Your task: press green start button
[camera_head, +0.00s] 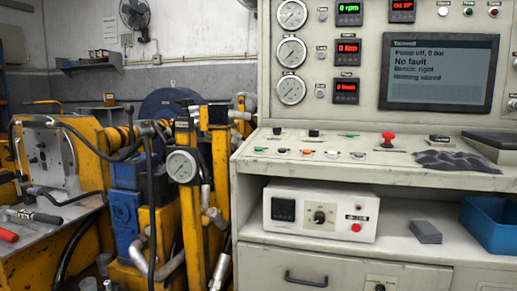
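A grey control console (262,170) fills the right half of the head view. Its sloped desk carries a row of small coloured buttons. A green one (259,149) sits at the left end of the front row, and an orange one (307,152) is further right. Another small green control (348,135) sits in the back row, left of a red mushroom button (388,138). I cannot read the labels, so which green one is start is unclear. The screen (440,72) shows "No fault" and a pump-off line. Neither of my grippers is in view.
A dark crumpled cloth (455,161) lies on the desk's right part. Below, a white control box (320,210), a grey block (426,231) and a blue bin (490,222) stand on a shelf. Yellow machinery with a gauge (182,166) stands left, close to the console.

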